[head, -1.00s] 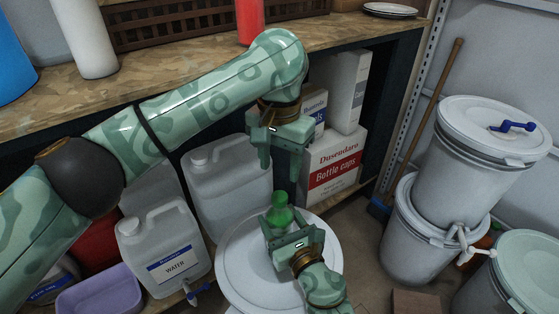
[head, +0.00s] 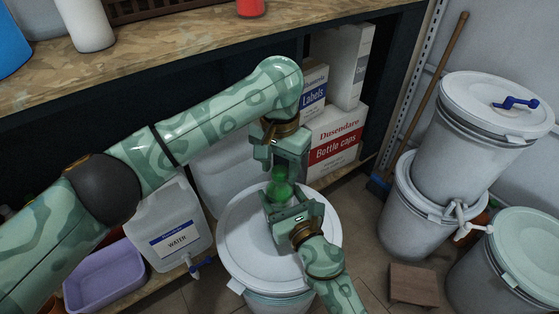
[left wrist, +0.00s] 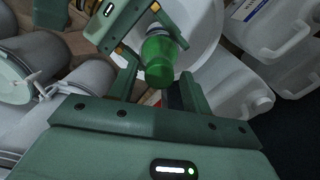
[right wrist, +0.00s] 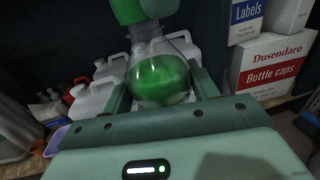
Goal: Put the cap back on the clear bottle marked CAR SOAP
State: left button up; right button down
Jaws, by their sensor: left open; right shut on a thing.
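A clear bottle with green liquid (right wrist: 160,80) is held upright in my right gripper (head: 285,207), which is shut on it. In the head view the left gripper (head: 283,168) partly covers the bottle top. No CAR SOAP marking is readable.
A white drum lid (head: 240,235) lies below the bottle. A WATER jug (head: 172,225) and a purple tub (head: 105,275) are at left. Bottle cap and label boxes (head: 335,140) stand on the lower shelf. Stacked drums (head: 480,140) are at right. The workbench edge (head: 200,75) runs behind my left arm.

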pick_arm(q)
jog(key=c, duration=1)
jog(key=m, duration=0.4)
jog(key=shift+c, duration=0.2)
jog(key=m, duration=0.6)
jog(key=shift+m, duration=0.3)
jog(key=m, duration=0.2)
jog(key=shift+m, duration=0.4)
jog(key=m, duration=0.4)
jog(key=shift+m, duration=0.4)
jog(key=o, duration=1.1)
jog(key=shift+r, duration=2.25)
